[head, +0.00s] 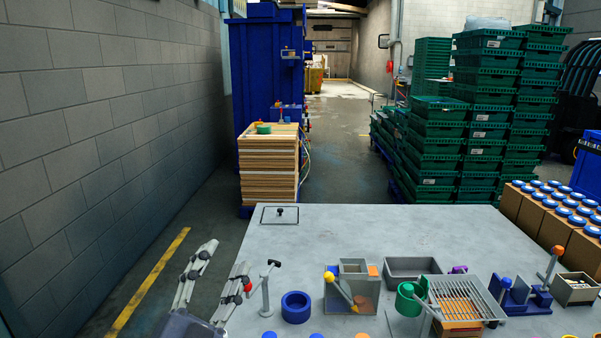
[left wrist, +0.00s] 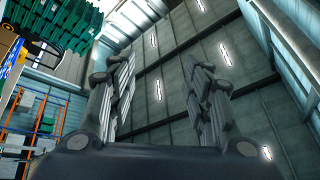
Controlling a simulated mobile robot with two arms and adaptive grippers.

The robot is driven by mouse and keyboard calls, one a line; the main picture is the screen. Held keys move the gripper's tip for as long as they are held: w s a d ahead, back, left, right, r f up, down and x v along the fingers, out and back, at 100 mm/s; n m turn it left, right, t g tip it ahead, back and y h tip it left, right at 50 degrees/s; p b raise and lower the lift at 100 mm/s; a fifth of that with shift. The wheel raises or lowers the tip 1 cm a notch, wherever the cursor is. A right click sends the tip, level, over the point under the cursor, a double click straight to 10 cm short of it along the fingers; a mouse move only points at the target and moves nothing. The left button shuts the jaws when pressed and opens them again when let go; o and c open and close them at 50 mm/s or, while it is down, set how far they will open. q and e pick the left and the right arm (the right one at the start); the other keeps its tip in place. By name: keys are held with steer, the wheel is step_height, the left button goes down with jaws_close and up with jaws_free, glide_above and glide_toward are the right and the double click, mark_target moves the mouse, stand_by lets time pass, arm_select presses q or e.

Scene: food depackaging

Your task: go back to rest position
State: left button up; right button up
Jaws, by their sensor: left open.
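My left gripper (head: 222,272) is at the lower left of the head view, over the left edge of the grey table (head: 330,225). Its two grey fingers point up and are apart, with nothing between them. In the left wrist view the same gripper (left wrist: 165,85) shows both fingers spread, with the ceiling and lamps behind them. My right gripper is in neither view.
Near the gripper stand a grey post with a black handle (head: 266,285) and a blue ring-shaped cup (head: 296,307). A grey box (head: 353,285), a green cup (head: 408,300) and a wire rack (head: 467,297) stand further right. The table's back middle is clear. A block wall (head: 100,130) is at left.

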arm_select(q)
steer(key=s+a+f+n+g+y, duration=0.2)
steer(key=a+f+n+g+y, duration=0.1)
steer(key=f, duration=0.5)
steer(key=s+a+f+n+g+y, duration=0.2)
steer(key=a+f+n+g, duration=0.1)
steer(key=f, duration=0.4)
steer(key=s+a+f+n+g+y, duration=0.2)
steer(key=a+f+n+g+y, duration=0.1)
steer(key=f, duration=0.5)
steer(key=s+d+f+n+g+h, duration=0.1)
steer(key=s+f+g, duration=0.4)
steer(key=s+f, duration=0.4)
steer(key=s+d+f+n+g+h, duration=0.1)
steer(key=s+f+g, duration=0.45)
steer(key=s, duration=0.55)
step_height(320, 180, down, 27)
steer(key=s, duration=0.2)
steer(key=s+a+f+g+b, duration=0.1)
steer(key=s+a+f, duration=0.2)
steer(key=s+f, duration=1.3)
steer(key=shift+a+f+m+b, duration=0.15)
steer(key=shift+a+m+b, duration=0.05)
steer(key=shift+m+b, duration=0.1)
steer(key=shift+g, duration=0.25)
